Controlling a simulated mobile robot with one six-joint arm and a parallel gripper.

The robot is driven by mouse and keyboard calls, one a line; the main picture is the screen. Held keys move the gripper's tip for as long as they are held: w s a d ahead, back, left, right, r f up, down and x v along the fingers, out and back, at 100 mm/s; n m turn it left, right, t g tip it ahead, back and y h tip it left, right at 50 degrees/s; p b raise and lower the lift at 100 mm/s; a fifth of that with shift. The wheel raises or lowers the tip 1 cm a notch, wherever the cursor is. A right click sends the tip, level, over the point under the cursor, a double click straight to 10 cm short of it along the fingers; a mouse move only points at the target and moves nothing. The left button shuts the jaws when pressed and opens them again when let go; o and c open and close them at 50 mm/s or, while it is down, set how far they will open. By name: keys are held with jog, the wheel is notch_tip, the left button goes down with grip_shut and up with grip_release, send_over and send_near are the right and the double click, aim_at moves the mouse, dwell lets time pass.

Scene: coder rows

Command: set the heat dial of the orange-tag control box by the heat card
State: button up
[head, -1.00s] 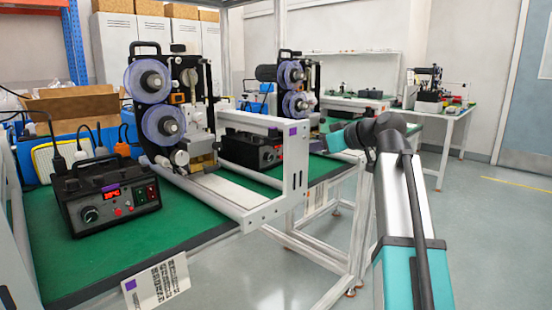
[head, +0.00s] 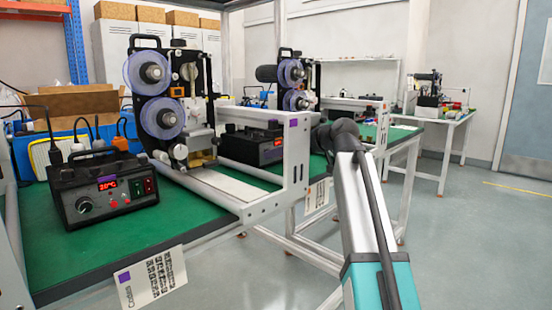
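A black control box (head: 105,190) with a handle stands on the green bench at the left. It has a lit red display (head: 107,184), a round dial (head: 84,205) at the left of its face and a small purple tag on its upper front edge. A second black control box (head: 256,146) with a red display stands farther back, partly hidden by a frame; its tag colour is unclear. A white card (head: 150,278) with a purple square hangs at the front bench edge. Another card (head: 318,195) hangs farther back, too small to read. My gripper is hidden beyond my arm.
Tape-reel machines (head: 165,105) on pale metal frames (head: 262,195) stand on the benches. The frame's end juts toward the front edge. Cables and a cardboard box (head: 80,102) are at the back left. The floor (head: 460,250) at right is clear.

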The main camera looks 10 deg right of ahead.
jog(key=shift+w+a+f, duration=0.15)
jog(key=shift+w+a, duration=0.1)
jog(key=shift+w, duration=0.05)
grip_shut()
